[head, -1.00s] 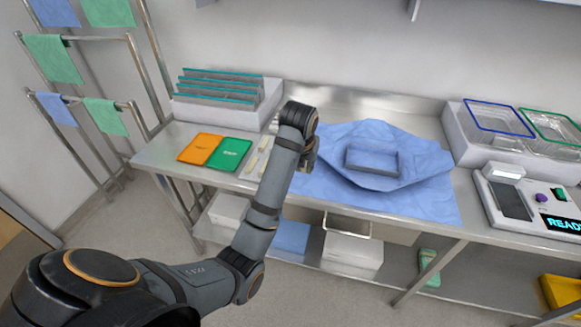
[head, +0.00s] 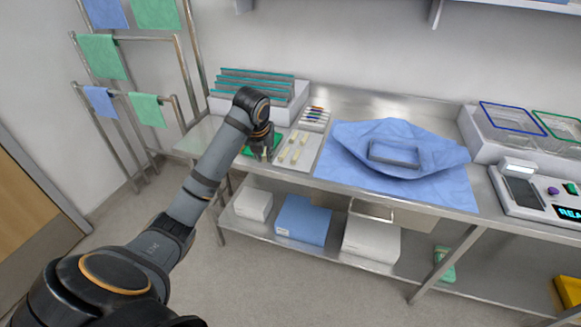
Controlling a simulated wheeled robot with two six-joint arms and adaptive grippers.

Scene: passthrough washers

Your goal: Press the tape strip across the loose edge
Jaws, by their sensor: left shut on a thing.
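The blue wrap (head: 345,165) lies spread on the steel table, its near part flat and its far edges raised around a grey tray (head: 392,155). I cannot tell which edge is loose. Several pale tape strips (head: 294,152) lie on a white board left of the wrap. My left gripper (head: 263,154) is left of this board, over the green card (head: 249,149). It is shut on a small pale piece that looks like a tape strip, mostly hidden by the fingers. My right gripper is not in view.
A rack with teal-edged panels (head: 255,87) stands behind my left arm. A small holder with pens (head: 315,118) is behind the board. Clear bins (head: 510,118) and a device with a screen (head: 520,182) are at the right.

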